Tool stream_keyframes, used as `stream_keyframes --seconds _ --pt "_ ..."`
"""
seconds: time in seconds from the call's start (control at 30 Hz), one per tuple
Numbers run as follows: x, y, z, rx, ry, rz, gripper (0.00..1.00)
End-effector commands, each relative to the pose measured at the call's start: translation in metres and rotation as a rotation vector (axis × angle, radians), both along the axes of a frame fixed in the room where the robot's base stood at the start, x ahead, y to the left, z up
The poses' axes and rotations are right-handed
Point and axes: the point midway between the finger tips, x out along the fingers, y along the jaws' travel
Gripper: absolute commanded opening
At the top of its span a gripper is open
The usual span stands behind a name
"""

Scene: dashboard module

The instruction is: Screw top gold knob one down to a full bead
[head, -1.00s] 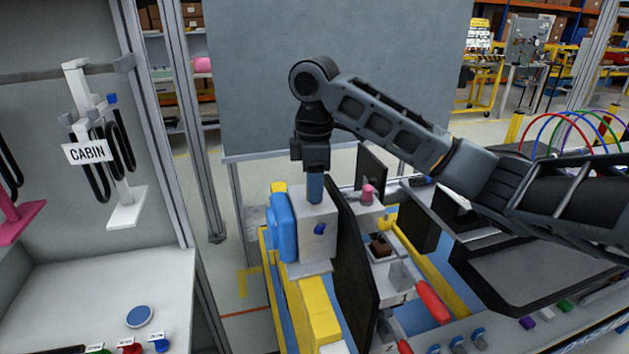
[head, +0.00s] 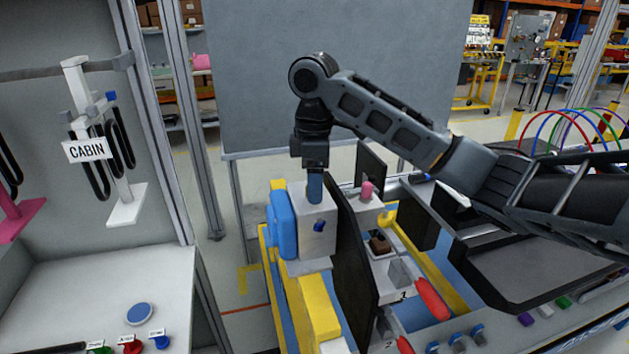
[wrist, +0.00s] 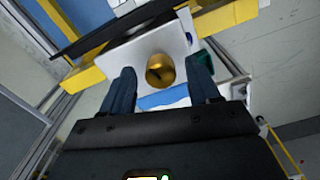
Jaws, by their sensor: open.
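In the wrist view a gold knob (wrist: 160,70) with a dark slot-like mark sits on the top face of a white block (wrist: 148,50). My gripper (wrist: 162,82) is open, its two blue-grey fingers on either side of the knob, with a gap to each. In the head view my gripper (head: 315,188) points down at the top of the white block (head: 312,240); its finger hides the gold knob there. A dark blue knob (head: 319,226) is on the block's front side. I cannot tell how far down the gold knob sits.
A blue part (head: 282,226) is fixed on the block's left side. A tall black panel (head: 352,260) stands close on its right. A pink knob (head: 367,190) and a red handle (head: 432,298) are further right. A yellow beam (head: 318,312) runs in front.

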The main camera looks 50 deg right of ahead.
Motion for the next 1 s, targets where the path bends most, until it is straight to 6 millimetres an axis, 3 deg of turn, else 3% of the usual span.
stream_keyframes --seconds 0.27,0.7,1.0 --pt "0.001 -0.001 0.012 -0.003 -0.003 0.002 0.61" --pt "0.000 0.000 0.072 -0.002 -0.001 0.001 0.61" --pt "0.000 0.000 0.078 0.000 0.000 0.000 0.61"
